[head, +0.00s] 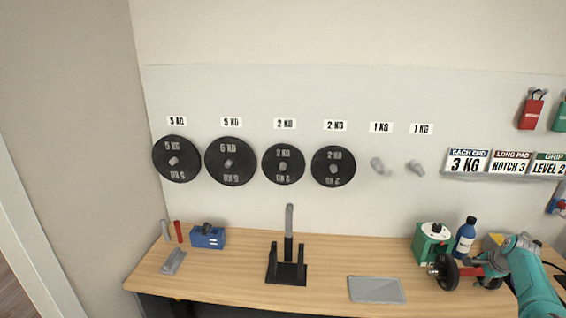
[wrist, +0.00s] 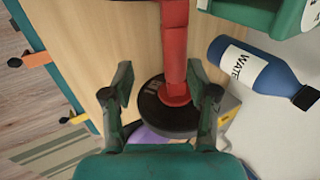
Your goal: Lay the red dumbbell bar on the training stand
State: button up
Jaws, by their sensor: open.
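The red dumbbell bar (head: 470,271) lies at the right end of the wooden desk, with a black plate at its left end and another dark round piece by my gripper. In the wrist view the red bar (wrist: 172,45) runs down to a black plate (wrist: 150,112). My gripper (wrist: 159,78) is open, with one finger on each side of the bar and gaps showing between. In the head view my gripper (head: 493,262) is over the bar's right part and hides some of it. A black stand (head: 287,272) with two uprights and a taller rear post is mid-desk, empty.
A green box (head: 432,243) and a blue water bottle (head: 465,237) stand close behind the bar. A grey pad (head: 376,290) lies between bar and stand. A blue box (head: 208,237) is at left. Several black plates (head: 230,161) hang on the wall.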

jog(key=v, duration=0.7)
jog(key=shift+w+r, duration=0.2)
jog(key=shift+w, duration=0.1)
dwell(0.3)
